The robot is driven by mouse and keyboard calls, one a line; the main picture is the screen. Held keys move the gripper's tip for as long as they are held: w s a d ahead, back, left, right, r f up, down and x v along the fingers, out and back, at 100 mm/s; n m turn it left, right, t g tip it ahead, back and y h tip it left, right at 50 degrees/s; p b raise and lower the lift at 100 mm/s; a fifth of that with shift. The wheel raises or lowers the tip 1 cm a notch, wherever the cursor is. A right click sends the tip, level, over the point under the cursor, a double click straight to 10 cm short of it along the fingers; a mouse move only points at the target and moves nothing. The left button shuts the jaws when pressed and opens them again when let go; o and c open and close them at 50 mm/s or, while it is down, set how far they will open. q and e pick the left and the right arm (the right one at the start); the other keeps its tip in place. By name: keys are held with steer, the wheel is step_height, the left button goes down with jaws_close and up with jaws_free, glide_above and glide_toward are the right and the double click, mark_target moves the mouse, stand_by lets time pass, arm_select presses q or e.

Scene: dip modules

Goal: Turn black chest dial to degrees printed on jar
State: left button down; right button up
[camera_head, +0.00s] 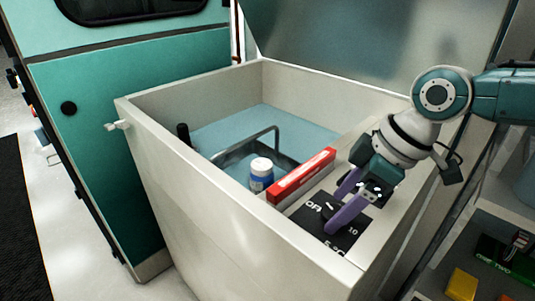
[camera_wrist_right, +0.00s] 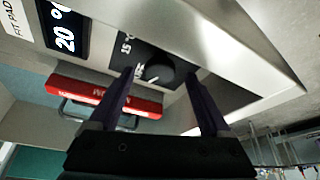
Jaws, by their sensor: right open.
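The open pale chest (camera_head: 185,185) has a black dial panel (camera_head: 348,240) at its right end, printed OFF, 10 and a partly hidden 5. The black dial (camera_wrist_right: 158,69) has a white pointer line; its setting is hard to read. My right gripper (camera_head: 338,210) has purple fingers, open and pointing down over the panel. In the wrist view its fingers (camera_wrist_right: 159,74) stand either side of the dial; contact cannot be told. The white jar (camera_head: 261,174) with a blue band stands inside the chest; its print is too small to read. My left gripper is out of view.
A grey metal rail (camera_head: 250,142) is inside the chest. The wrist view shows a display (camera_wrist_right: 66,33) reading 20 °C. The raised lid (camera_head: 370,45) stands behind. A shelf with coloured blocks is at lower right.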

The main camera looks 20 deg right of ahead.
steer(key=shift+w+a+f, duration=0.15)
steer(key=shift+f, duration=0.35)
steer(key=shift+c, duration=0.4)
jaws_close()
